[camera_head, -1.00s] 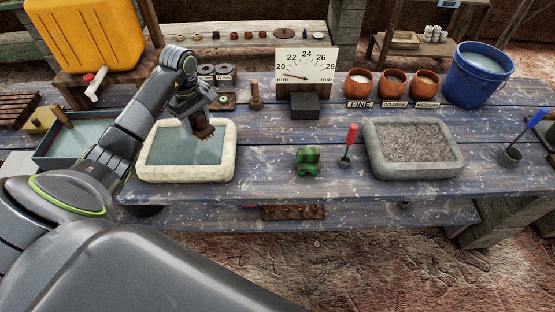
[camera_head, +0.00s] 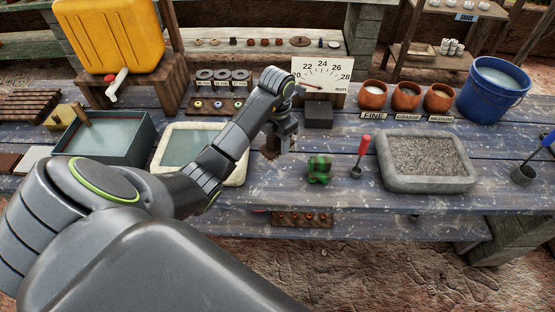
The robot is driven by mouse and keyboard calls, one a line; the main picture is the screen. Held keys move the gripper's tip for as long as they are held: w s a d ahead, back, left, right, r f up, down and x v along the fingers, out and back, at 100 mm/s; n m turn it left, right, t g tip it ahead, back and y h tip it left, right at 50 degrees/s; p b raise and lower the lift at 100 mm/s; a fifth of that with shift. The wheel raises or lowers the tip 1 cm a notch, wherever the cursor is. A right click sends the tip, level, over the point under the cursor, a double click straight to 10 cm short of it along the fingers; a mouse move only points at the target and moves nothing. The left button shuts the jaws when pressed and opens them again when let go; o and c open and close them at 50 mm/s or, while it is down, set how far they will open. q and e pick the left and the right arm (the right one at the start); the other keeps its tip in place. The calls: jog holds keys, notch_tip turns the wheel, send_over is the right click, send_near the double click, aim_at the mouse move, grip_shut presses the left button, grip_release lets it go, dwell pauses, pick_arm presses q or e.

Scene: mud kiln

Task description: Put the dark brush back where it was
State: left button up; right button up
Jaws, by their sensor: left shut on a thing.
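My left gripper (camera_head: 283,136) is shut on the dark brush, a dark brown piece (camera_head: 270,150) low under the jaws. It is over the blue plank table, just right of the pale stone basin of water (camera_head: 243,176). The gripper hides much of the brush, and I cannot tell whether the brush touches the table. My right gripper is not in view.
A green patterned lump (camera_head: 319,169) and a red-handled tool (camera_head: 362,156) stand to the right. Behind are a black block (camera_head: 319,114) and a dial board (camera_head: 322,72). A grey gravel tray (camera_head: 425,181) lies farther right. Bare planks lie between.

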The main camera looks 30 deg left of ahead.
aim_at(278, 153)
pick_arm(q)
jog(key=shift+f+b, duration=0.55)
jog(key=shift+f, duration=0.05)
notch_tip(278, 153, down, 4)
jog(key=b, duration=0.4)
jog(key=shift+f, duration=0.4)
notch_tip(278, 153, down, 3)
jog(key=shift+f, duration=0.65)
jog(key=o, duration=0.9)
jog(key=shift+o, duration=0.2)
